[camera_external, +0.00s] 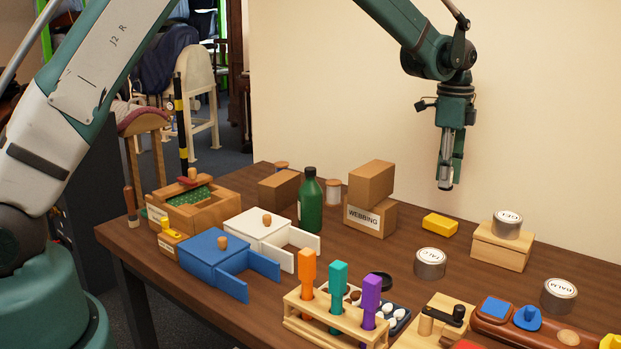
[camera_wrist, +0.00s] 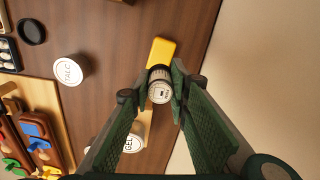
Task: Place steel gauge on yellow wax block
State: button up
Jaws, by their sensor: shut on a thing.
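The yellow wax block (camera_external: 440,224) lies on the brown table, left of a wooden box. In the wrist view the block (camera_wrist: 163,50) shows just beyond my fingertips, partly covered by the gauge. My gripper (camera_external: 447,183) hangs pointing down, well above the table near the block. In the wrist view my gripper (camera_wrist: 161,82) is shut on the steel gauge (camera_wrist: 159,93), a small silvery cylinder with a dark band and a pale marked end. The gauge is apart from the block in the external view. Its far end is hidden in the wrist view.
A GEL tin (camera_external: 508,224) stands on the wooden box (camera_external: 500,250) right of the block. A TALC tin (camera_external: 430,263) stands in front. Stacked cardboard boxes (camera_external: 370,219) and a green bottle (camera_external: 310,204) are to the left. Table around the block is clear.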

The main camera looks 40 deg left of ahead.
send_over(441, 220)
jog(key=shift+f, duration=2.55)
jog(key=shift+f, duration=1.85)
jog(key=shift+f, duration=0.2)
jog(key=o, duration=1)
jog(key=shift+r, duration=0.15)
notch_tip(441, 220, up, 12)
jog(key=shift+r, duration=0.1)
